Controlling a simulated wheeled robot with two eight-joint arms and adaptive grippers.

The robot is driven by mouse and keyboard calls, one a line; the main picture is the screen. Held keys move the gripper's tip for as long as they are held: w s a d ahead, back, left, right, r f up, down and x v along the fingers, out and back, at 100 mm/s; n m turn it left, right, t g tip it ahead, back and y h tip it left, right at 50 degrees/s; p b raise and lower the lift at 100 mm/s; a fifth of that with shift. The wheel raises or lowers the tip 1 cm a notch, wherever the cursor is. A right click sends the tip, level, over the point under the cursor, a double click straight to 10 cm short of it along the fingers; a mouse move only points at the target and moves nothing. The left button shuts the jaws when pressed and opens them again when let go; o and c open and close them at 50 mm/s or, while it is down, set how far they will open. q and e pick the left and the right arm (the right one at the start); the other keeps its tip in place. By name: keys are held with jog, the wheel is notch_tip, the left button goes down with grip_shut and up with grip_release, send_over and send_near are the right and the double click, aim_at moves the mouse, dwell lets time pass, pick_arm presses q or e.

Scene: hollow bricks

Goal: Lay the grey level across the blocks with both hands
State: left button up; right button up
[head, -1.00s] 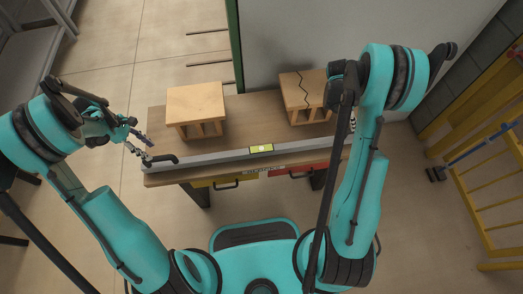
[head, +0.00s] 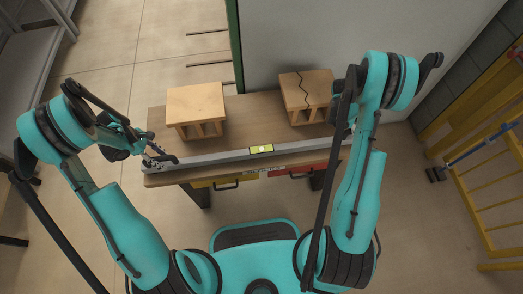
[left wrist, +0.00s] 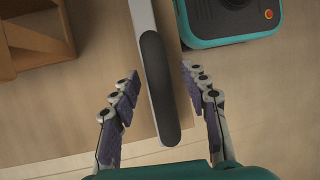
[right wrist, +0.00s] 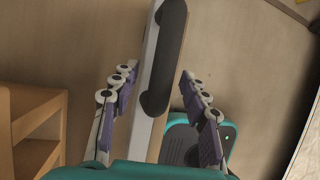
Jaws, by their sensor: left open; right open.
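The long grey level (head: 225,156) lies along the front edge of the table, with a yellow-green vial at its middle. Two hollow tan blocks stand behind it: a left block (head: 195,103) and a right block (head: 304,90) with a dark zigzag crack line on top. My left gripper (head: 160,160) is open at the level's left end; in the left wrist view its fingers (left wrist: 160,95) are on either side of the level's black end grip (left wrist: 157,85). My right gripper (right wrist: 152,88) is open, its fingers on either side of the other black grip (right wrist: 165,55). In the head view my arm hides it.
The table (head: 245,108) is bare between the two blocks. Yellow and red drawer fronts (head: 301,170) with handles are below its front edge. A yellow rail frame (head: 490,190) stands on the right, and a grey shelf (head: 30,55) at the far left.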

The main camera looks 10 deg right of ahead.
pick_arm(q)
grip_shut()
pick_arm(e)
grip_shut()
pick_arm(q)
jog(key=shift+r, duration=0.15)
pick_arm(e)
jog(key=shift+r, duration=0.15)
